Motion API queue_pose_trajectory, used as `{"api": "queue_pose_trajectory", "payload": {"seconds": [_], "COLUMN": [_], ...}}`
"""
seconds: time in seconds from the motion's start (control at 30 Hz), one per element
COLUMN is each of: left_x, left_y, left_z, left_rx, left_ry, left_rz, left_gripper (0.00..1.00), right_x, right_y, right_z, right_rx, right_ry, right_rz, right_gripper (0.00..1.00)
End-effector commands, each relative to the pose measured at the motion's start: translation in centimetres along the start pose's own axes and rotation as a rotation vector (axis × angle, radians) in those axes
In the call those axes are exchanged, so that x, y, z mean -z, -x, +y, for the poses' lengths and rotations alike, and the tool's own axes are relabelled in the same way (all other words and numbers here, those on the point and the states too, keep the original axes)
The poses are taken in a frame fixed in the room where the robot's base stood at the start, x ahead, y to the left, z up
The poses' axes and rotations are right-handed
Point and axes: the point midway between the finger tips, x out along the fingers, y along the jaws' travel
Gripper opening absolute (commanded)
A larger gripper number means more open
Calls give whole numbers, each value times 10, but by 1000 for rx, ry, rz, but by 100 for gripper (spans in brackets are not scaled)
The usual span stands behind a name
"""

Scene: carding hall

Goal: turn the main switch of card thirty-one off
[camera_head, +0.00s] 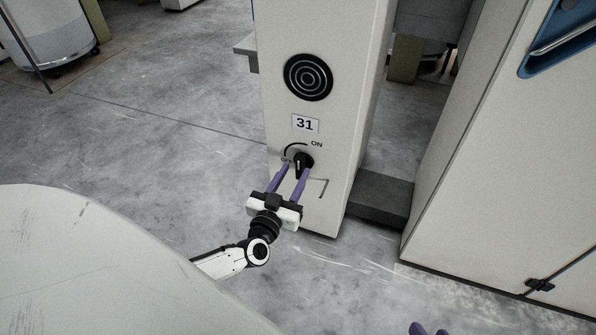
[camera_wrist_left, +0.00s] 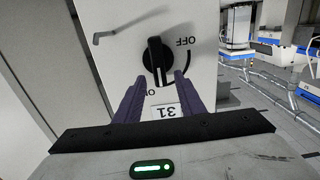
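The main switch is a round black knob (camera_head: 305,160) with a raised handle, on a pale post under a white "31" plate (camera_head: 305,124). "ON" is printed at its upper right; "OFF", at its left, is partly hidden by a finger. My right gripper (camera_head: 429,329) shows only two separated purple fingertips.
A round black grille (camera_head: 308,77) is above the plate. A thin bent handle (camera_wrist_left: 118,27) is beside the knob. A large pale cabinet (camera_head: 510,180) stands at the right. A pale rounded surface fills the lower left. Grey floor (camera_head: 170,120) is open left of the post.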

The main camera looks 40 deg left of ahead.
Motion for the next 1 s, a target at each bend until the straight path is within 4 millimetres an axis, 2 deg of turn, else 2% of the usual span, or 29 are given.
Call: {"api": "queue_pose_trajectory", "payload": {"seconds": [0.1,0.2,0.57,0.8,1.0], "left_x": [-2,-2,0,0,0], "left_y": [-18,-27,-32,-32,-32], "left_z": [0,0,0,0,0], "left_rx": [-1,0,-1,-1,-1], "left_ry": [-1,0,0,0,9], "left_rz": [2,0,-1,-1,-1], "left_gripper": [36,36,36,0,0], "right_x": [3,7,9,10,10], "right_y": [-1,1,3,3,3], "right_z": [-4,-7,-9,-9,-9], "right_rx": [19,29,37,37,37], "right_ry": [-9,-12,-17,-16,-15], "right_rz": [29,46,54,54,54], "right_gripper": [31,31,31,31,31]}}
